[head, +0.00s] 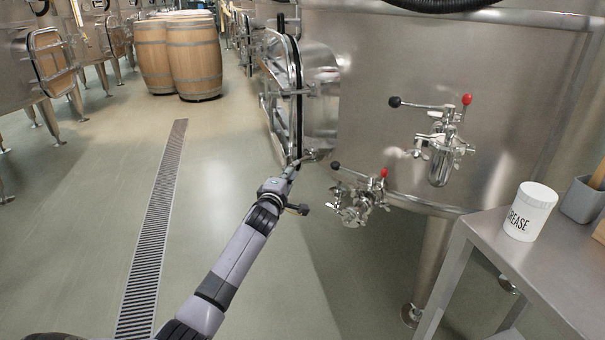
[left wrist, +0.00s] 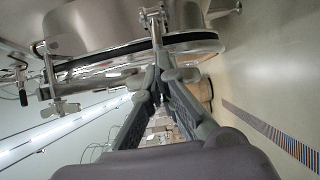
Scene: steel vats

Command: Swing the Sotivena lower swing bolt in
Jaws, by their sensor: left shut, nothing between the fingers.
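The steel vat (head: 390,70) on the right has an oval manway with its door (head: 284,90) seen edge-on at its left side. My left gripper (head: 293,167) is at the low end of this door, its fingers shut with nothing between them. In the left wrist view the closed fingertips (left wrist: 157,72) point at a steel swing bolt (left wrist: 153,22) at the door rim, which I take for the lower one. I cannot tell whether they touch it. Another bolt fitting (left wrist: 50,80) shows at the left of that view. No name is legible. My right gripper is out of view.
Valves with red and black knobs (head: 438,150) (head: 360,195) stick out from the vat right of my gripper. A steel table (head: 500,250) with a grease tub (head: 530,212) stands at the right. Barrels (head: 190,55) stand behind. The floor around the drain grate (head: 150,240) is clear.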

